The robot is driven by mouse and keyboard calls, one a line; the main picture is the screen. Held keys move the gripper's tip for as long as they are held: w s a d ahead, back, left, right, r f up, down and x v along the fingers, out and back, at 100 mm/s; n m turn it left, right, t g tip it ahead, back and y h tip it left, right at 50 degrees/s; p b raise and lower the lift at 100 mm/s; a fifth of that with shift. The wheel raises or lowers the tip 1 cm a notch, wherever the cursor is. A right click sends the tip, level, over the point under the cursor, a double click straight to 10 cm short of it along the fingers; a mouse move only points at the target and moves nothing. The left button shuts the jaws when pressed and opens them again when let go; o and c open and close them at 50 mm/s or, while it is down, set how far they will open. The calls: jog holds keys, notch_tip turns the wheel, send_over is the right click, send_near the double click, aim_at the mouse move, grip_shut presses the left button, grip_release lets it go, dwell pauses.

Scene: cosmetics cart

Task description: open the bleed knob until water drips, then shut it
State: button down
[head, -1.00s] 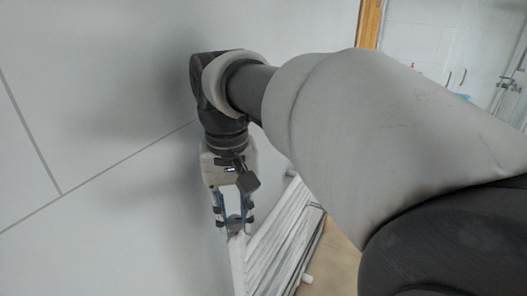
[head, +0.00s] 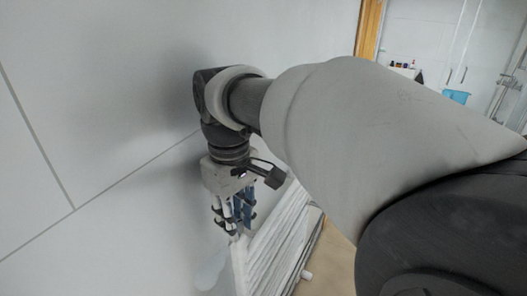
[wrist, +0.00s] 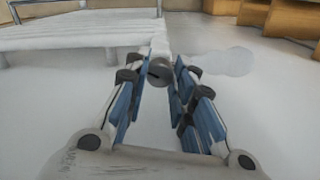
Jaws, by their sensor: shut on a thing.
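The bleed knob (wrist: 159,71) is a small grey round piece with a dark slot, at the end of the white radiator (wrist: 85,36). It sits between my fingertips in the wrist view. My gripper (wrist: 160,78) has its blue-padded fingers shut on the knob. In the head view my gripper (head: 234,231) points down at the near top corner of the radiator (head: 283,245), close to the wall; its fingers hide the knob there. A pale, smooth-edged patch (wrist: 231,61), perhaps water, shows beside the knob; a similar patch (head: 212,269) lies below left of my gripper in the head view.
The tiled wall (head: 110,110) rises close on the left of my gripper. Wooden furniture (wrist: 255,14) stands in the background of the wrist view. A blue container (head: 456,96) and small bottles are far off at the upper right of the head view.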

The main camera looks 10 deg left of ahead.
dwell(0.4)
jog(key=c, duration=1.3)
grip_release()
jog(key=shift+c, duration=0.2)
notch_tip(320, 180, up, 12)
